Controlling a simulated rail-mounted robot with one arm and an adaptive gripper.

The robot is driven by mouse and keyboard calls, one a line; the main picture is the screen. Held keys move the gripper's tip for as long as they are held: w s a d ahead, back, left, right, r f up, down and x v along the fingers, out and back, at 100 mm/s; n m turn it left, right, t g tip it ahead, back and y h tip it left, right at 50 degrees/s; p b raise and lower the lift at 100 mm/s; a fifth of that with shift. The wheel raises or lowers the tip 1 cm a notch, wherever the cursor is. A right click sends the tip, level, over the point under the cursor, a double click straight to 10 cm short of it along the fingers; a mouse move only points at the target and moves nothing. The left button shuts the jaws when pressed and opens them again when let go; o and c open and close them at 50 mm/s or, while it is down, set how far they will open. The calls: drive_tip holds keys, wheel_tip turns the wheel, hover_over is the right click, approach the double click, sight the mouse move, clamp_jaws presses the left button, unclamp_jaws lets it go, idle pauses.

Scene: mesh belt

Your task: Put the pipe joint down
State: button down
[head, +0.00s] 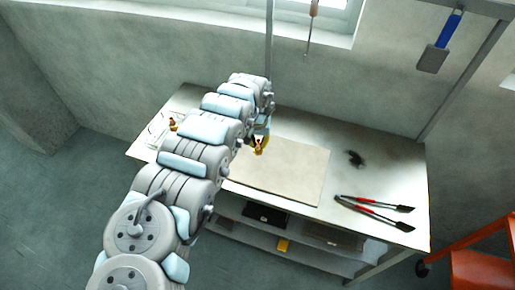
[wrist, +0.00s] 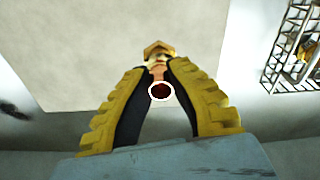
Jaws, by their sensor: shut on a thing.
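My gripper (head: 259,148) is over the beige board on the workbench in the head view. In the wrist view, the yellow and black fingers (wrist: 158,78) are shut on the pipe joint (wrist: 159,49). The joint has a brass-coloured end pointing away and a round, pale-rimmed opening (wrist: 161,91) facing the camera. Parts of its sides are hidden by the fingers. I cannot tell whether it touches the board.
The beige board (head: 290,176) lies mid-bench. A wire mesh tray (wrist: 273,66) at the left end holds a brass-coloured piece (head: 173,125). Red-handled tongs or pliers (head: 375,206) and a dark tangled thing (head: 356,158) lie to the right. An orange cart (head: 482,265) stands beyond.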

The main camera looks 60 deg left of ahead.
sight(257, 148)
drive_tip(key=shift+a+f, duration=0.15)
drive_tip(key=shift+a, duration=0.05)
drive_tip(key=shift+w+f, duration=0.1)
drive_tip(key=shift+a+f, duration=0.2)
drive_tip(key=shift+f, duration=0.25)
drive_tip(key=shift+f+b, duration=0.3)
drive_tip(key=shift+f, duration=1.1)
drive_tip(key=c, duration=1.2)
unclamp_jaws()
drive_tip(key=shift+f, duration=0.1)
drive_tip(key=shift+o, duration=0.2)
